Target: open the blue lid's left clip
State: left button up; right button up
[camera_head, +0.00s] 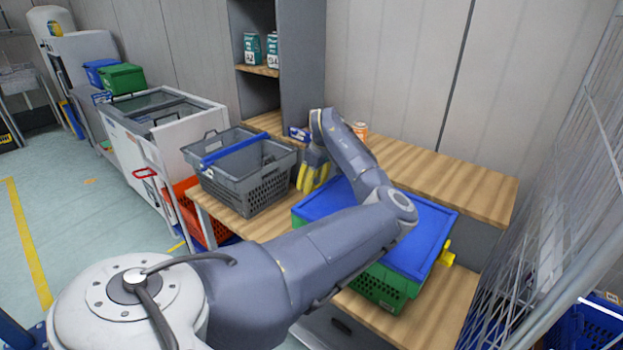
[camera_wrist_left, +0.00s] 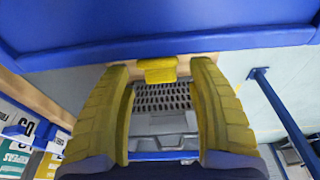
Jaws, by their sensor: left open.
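The blue lid (camera_head: 425,230) lies on a green crate (camera_head: 378,288) on the wooden table. It fills the top of the left wrist view (camera_wrist_left: 160,28). The left yellow clip (camera_wrist_left: 160,70) sits at the lid's edge in that view, and is hidden in the head view. The clip on the other side (camera_head: 447,254) sticks out at the right. My left gripper (camera_head: 311,180) is open at the lid's left end, its yellow fingers pointing down. In the wrist view the clip lies between the fingertips, with gaps on both sides; contact is not visible. My right gripper is not in view.
A grey basket (camera_head: 250,185) with a blue handle stands close left of my gripper. An orange can (camera_head: 360,130) and a small blue box (camera_head: 299,133) stand behind. A wire mesh cage (camera_head: 535,230) rises at the right. The wooden surface behind the lid is mostly clear.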

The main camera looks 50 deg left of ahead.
pick_arm(q)
jog(key=v, duration=1)
jog(key=shift+r, duration=0.1)
